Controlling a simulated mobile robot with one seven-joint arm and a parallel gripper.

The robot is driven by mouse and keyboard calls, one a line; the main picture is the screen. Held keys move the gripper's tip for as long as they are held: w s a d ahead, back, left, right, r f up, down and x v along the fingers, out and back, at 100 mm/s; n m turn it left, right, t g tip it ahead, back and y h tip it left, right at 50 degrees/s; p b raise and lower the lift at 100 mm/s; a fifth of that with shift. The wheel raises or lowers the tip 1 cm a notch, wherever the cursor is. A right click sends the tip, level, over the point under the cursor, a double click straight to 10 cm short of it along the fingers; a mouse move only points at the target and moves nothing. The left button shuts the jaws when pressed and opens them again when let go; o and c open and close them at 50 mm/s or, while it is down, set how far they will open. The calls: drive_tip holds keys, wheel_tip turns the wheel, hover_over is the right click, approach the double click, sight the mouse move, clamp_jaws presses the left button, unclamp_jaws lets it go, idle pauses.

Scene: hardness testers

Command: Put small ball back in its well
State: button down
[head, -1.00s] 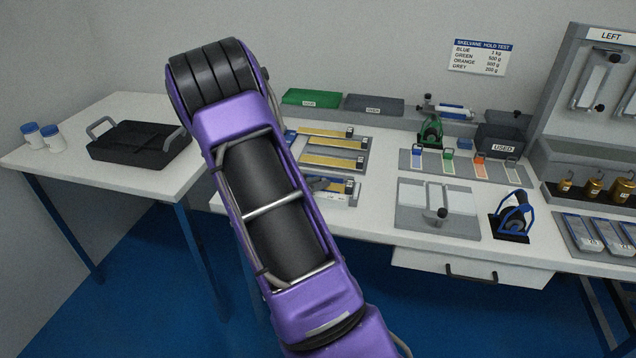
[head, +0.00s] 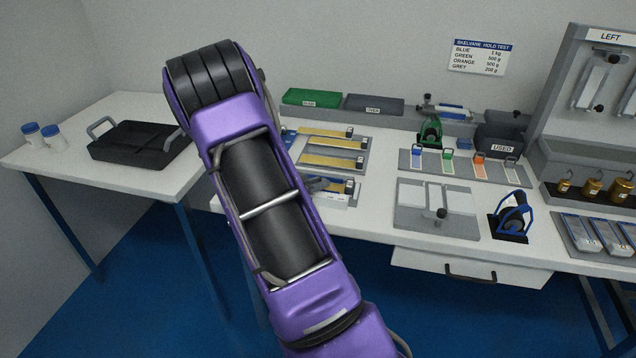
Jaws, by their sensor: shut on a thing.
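My own purple arm fills the middle of the head view and hides what lies behind it. My gripper cannot be made out; it seems to be behind the arm. The small ball and its well cannot be made out either. A small grey-blue shape (head: 322,184) shows just right of the arm, by the front of a grey rack (head: 364,157) with several yellow strips; I cannot tell what it is.
A black tray (head: 140,145) and two blue-lidded jars (head: 42,135) are on the left table. On the right bench are a green bin (head: 312,97), a dark USED box (head: 500,142), a grey plate fixture (head: 412,219), a blue-handled tool (head: 512,214) and brass weights (head: 592,187).

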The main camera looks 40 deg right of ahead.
drive_tip(key=c, duration=0.6)
unclamp_jaws()
drive_tip(key=shift+c, duration=0.2)
drive_tip(key=p+v, duration=0.2)
drive_tip(key=v, duration=1.5)
drive_tip(key=shift+a+r+p, duration=0.15)
drive_tip(key=shift+p, duration=0.2)
